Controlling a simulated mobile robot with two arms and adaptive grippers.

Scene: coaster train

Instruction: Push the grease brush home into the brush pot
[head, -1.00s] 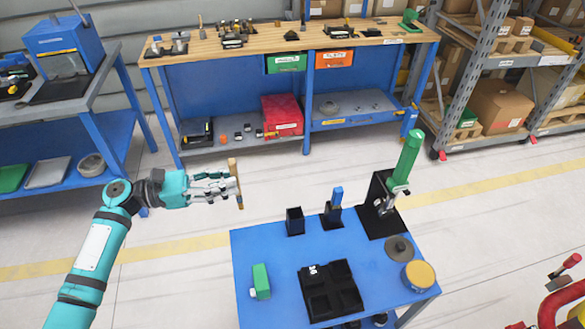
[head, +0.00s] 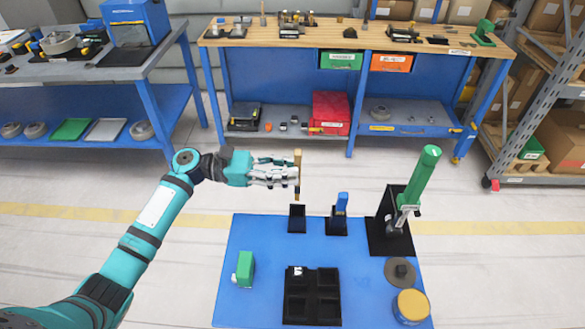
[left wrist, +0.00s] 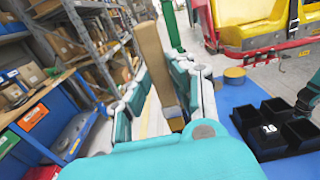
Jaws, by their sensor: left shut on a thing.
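The grease brush (head: 298,165), with a wooden handle, is upright in my left gripper (head: 288,174), whose fingers are closed on it. The handle also fills the middle of the left wrist view (left wrist: 151,62) between the fingers. The brush pot (head: 297,220), a small black open box, stands at the back edge of the blue table. In the head view the brush's lower end appears just above the pot's opening; I cannot tell whether it is inside it.
On the blue table (head: 256,300) stand a black holder with a blue item (head: 337,225), a green-handled press (head: 411,195), a grey disc (head: 400,271), a yellow-topped tin (head: 411,305), a black compartment tray (head: 313,310) and a green block (head: 244,268). A workbench is behind.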

